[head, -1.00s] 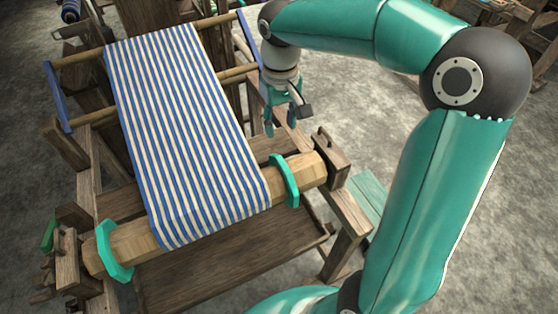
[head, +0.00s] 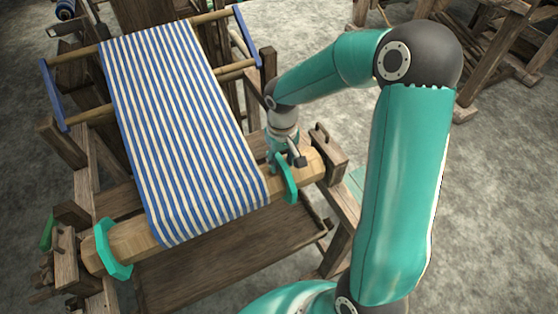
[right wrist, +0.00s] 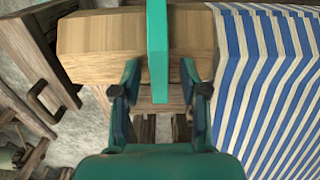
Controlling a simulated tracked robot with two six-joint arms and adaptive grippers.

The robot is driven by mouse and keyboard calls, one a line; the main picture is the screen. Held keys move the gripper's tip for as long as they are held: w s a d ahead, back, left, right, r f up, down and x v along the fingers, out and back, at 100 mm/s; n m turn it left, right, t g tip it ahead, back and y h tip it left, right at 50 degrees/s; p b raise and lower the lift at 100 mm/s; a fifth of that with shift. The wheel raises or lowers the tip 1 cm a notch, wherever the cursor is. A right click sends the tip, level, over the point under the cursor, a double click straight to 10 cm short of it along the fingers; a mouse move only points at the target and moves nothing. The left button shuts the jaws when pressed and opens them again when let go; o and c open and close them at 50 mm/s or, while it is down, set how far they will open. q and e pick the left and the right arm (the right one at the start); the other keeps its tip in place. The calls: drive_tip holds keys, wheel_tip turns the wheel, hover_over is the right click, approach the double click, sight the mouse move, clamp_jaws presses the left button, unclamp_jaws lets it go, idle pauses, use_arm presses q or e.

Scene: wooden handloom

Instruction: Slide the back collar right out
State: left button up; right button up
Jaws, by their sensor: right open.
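A wooden roller beam with faceted ends (head: 308,168) carries blue-and-white striped cloth (head: 185,130). Two teal collars sit on it, one right of the cloth (head: 289,183) and one left of it (head: 112,248). My right gripper (head: 277,172) is at the right-hand collar. In the right wrist view my right gripper (right wrist: 160,72) is open, with one finger on each side of this collar (right wrist: 157,45) and a gap on both sides. There the cloth (right wrist: 275,70) is right of the collar and bare beam (right wrist: 95,48) left of it. I cannot tell which collar is the back one. My left gripper is out of view.
A wooden bracket with a handle (head: 328,150) stands at the beam's right end, and it shows at left in the right wrist view (right wrist: 45,90). Short bare beam lies between collar and bracket. A wooden board (head: 230,250) lies below. Blue-ended rods (head: 245,38) are behind.

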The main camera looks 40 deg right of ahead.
clamp_jaws()
